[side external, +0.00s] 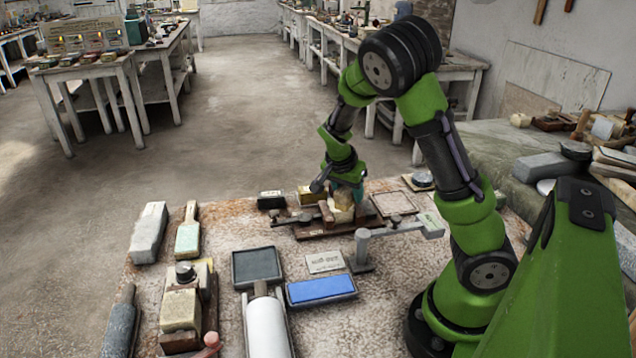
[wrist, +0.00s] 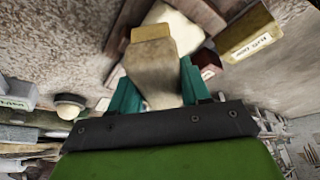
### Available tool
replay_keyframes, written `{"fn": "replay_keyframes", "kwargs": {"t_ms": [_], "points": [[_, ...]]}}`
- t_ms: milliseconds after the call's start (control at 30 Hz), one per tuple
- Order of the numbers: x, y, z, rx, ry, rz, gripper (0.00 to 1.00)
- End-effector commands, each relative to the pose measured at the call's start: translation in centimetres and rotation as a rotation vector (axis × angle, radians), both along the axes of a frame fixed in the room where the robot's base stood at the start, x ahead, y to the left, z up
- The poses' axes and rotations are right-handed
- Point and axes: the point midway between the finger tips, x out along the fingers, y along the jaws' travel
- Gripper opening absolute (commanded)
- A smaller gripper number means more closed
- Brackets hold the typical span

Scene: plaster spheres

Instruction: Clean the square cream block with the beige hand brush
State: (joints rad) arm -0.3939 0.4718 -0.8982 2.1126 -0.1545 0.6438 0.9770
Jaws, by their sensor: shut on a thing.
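My gripper (wrist: 155,72) is shut on the beige hand brush (wrist: 157,88), with its teal fingers on both sides of it. The brush has a yellowish end band (wrist: 151,33) pointing away from the wrist. A cream block (wrist: 178,24) lies just beyond the brush in the wrist view, partly covered by it; I cannot tell if they touch. In the side view my gripper (side external: 347,190) is low over the wooden stand at the table's back, with the brush (side external: 343,199) under it.
A yellow labelled block (wrist: 250,33) is close on the right in the wrist view. A metal stand (side external: 363,248), a blue block (side external: 321,289) and a dark tray (side external: 256,265) stand in front of my gripper. Several tools and blocks fill the table's left side.

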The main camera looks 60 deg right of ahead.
Motion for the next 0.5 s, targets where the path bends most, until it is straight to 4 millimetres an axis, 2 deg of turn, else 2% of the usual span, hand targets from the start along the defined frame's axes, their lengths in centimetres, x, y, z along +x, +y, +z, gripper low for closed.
{"fn": "replay_keyframes", "kwargs": {"t_ms": [500], "points": [[0.06, 0.49, 0.78, 0.001, -0.003, 0.0, 0.22]]}}
